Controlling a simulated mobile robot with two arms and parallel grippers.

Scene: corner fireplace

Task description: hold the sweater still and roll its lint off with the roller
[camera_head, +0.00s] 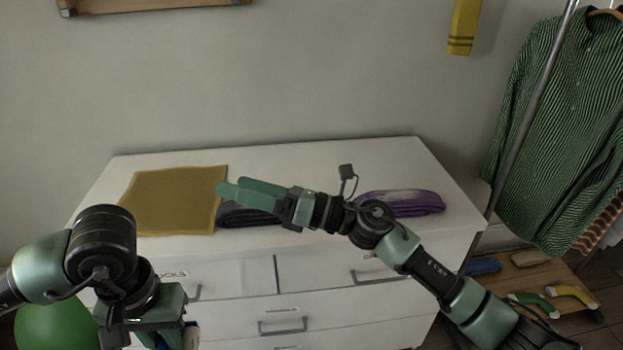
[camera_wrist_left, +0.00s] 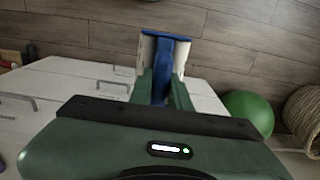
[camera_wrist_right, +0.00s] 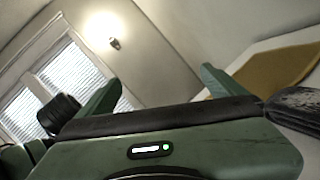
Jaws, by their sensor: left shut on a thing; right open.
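A blue-handled tool with whitish sides (camera_wrist_left: 163,58), which looks like the roller, is gripped between the fingers of my left gripper (camera_wrist_left: 160,90). It hangs in front of the dresser, and only a bit shows in the head view (camera_head: 191,336). My right gripper (camera_head: 238,190) is open and empty, fingers pointing left above the dresser top. Below it lies a dark folded garment (camera_head: 240,216), partly hidden by the gripper; it shows mottled grey in the right wrist view (camera_wrist_right: 298,102). A purple folded garment (camera_head: 415,203) with pale patches lies to the right. I cannot tell which is the sweater.
A mustard cloth (camera_head: 172,200) lies flat at the left of the white dresser (camera_head: 330,160). A striped shirt (camera_head: 550,120) hangs on a rack at right. A green ball (camera_head: 55,325) is on the floor at left. The back of the dresser top is clear.

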